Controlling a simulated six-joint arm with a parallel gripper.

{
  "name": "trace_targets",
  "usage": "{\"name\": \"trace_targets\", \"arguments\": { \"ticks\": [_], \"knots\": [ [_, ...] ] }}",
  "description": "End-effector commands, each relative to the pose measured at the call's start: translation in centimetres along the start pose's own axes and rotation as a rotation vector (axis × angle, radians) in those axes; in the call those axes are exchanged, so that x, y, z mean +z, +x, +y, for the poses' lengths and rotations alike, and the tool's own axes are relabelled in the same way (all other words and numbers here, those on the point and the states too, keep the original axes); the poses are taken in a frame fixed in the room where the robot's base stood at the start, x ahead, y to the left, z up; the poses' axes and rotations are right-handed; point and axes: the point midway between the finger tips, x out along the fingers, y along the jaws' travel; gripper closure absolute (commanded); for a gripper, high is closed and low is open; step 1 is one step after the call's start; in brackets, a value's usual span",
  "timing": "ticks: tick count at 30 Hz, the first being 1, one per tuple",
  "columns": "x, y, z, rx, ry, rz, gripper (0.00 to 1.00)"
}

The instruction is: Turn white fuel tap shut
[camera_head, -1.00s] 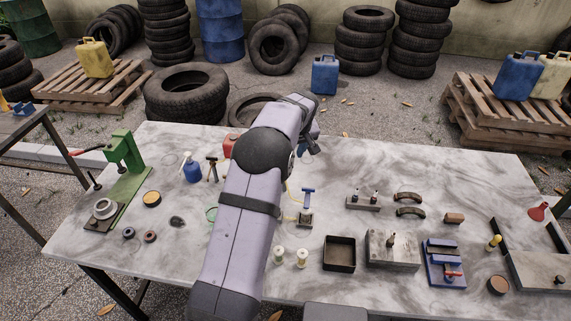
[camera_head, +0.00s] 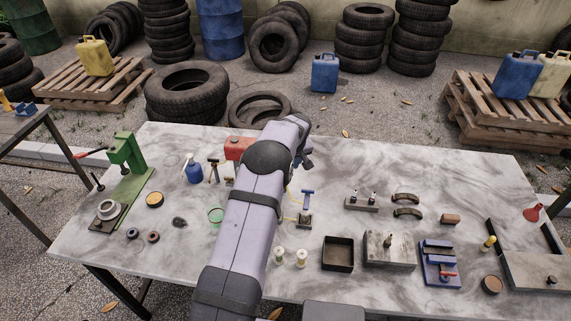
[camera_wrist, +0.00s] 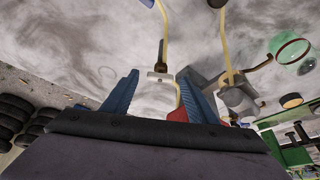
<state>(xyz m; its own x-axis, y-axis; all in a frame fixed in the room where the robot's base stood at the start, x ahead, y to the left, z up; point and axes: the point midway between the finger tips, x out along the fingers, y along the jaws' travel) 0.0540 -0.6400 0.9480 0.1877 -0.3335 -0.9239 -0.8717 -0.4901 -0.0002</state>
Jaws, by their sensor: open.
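The white tap handle (camera_wrist: 158,76) shows in the wrist view as a small pale crossbar on a dark stem, with a yellow fuel line (camera_wrist: 164,22) running on from it. My gripper (camera_wrist: 157,85) is open, its two blue fingers spread to either side of the handle in the picture. I cannot tell whether either finger touches it. In the head view my gripper (camera_head: 305,158) is small and dark beyond my forearm, which hides the white tap. A red tank (camera_head: 238,147) is partly behind my arm; a red part shows between the fingers in the wrist view.
A dark-handled fitting (camera_wrist: 232,80) with another yellow line stands beside the fingers. A blue T-handle (camera_head: 307,196) stands right of my arm. A green ring-shaped cup (camera_head: 216,215) and blue bottle (camera_head: 193,170) are left. Bare marble tabletop (camera_head: 400,170) lies at the right.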

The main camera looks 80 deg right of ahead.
Motion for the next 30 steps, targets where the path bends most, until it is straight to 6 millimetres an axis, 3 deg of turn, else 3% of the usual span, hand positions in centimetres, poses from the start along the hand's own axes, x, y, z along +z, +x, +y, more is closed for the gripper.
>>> {"name": "trace_targets", "arguments": {
  "ticks": [9,14,15,30],
  "knots": [
    [-0.02,0.18,-0.01,0.0,0.0,0.001,0.47],
    [-0.01,0.17,-0.01,0.0,0.0,0.0,0.85],
    [-0.01,0.17,-0.01,0.0,0.0,0.0,0.88],
    [0.06,0.27,-0.25,0.047,0.112,-0.002,0.88]
  ]
}}
